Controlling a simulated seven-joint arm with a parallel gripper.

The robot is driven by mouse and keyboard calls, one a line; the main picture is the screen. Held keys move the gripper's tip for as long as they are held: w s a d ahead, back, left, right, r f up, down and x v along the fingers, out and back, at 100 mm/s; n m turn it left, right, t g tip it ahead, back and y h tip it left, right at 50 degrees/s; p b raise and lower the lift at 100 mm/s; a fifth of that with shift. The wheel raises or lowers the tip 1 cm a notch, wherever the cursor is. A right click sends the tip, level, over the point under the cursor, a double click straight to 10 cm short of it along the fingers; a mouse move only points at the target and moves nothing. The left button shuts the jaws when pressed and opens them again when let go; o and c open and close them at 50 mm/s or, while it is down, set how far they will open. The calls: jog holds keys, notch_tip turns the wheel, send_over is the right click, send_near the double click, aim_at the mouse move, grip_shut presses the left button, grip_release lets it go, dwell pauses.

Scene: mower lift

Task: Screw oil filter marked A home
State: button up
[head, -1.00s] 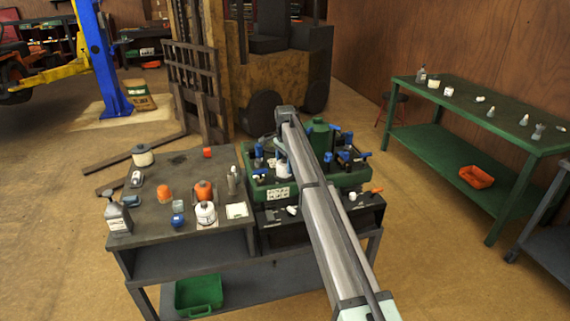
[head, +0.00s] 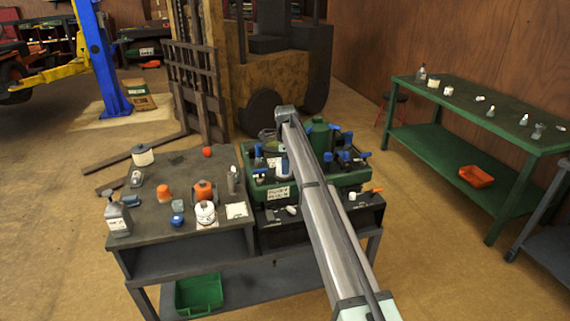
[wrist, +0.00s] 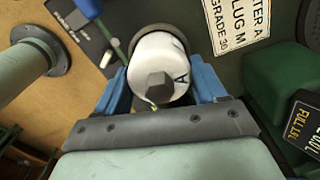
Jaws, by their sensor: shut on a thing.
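The white oil filter (wrist: 160,70) is marked with a black A and has a dark hex nut on its near end. In the wrist view it sits between the two blue fingers of my gripper (wrist: 161,88), which is shut on it. Its far end is against a dark round ring on the green engine unit (wrist: 222,70); how far it is threaded on cannot be seen. In the head view the green unit (head: 262,190) stands on the bench, and my arm hides most of the gripper and filter.
A white label plate (wrist: 238,20) is beside the filter, and a green flanged pipe (wrist: 38,52) is at left. Several blue-handled parts (head: 346,156) stand on the unit. Bottles and cans, including a white can (head: 206,212), crowd the bench (head: 185,170) at left.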

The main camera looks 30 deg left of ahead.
jog(key=m, duration=0.5)
jog(key=shift+s+m, duration=0.15)
jog(key=shift+m, duration=0.25)
jog(key=m, duration=0.5)
jog(key=shift+s+m, duration=0.1)
jog(key=shift+m, duration=0.5)
jog(key=c, duration=0.4)
jog(key=shift+o, duration=0.2)
jog(key=o, duration=1.5)
jog(key=shift+c, duration=0.2)
jog(key=shift+r, duration=0.1)
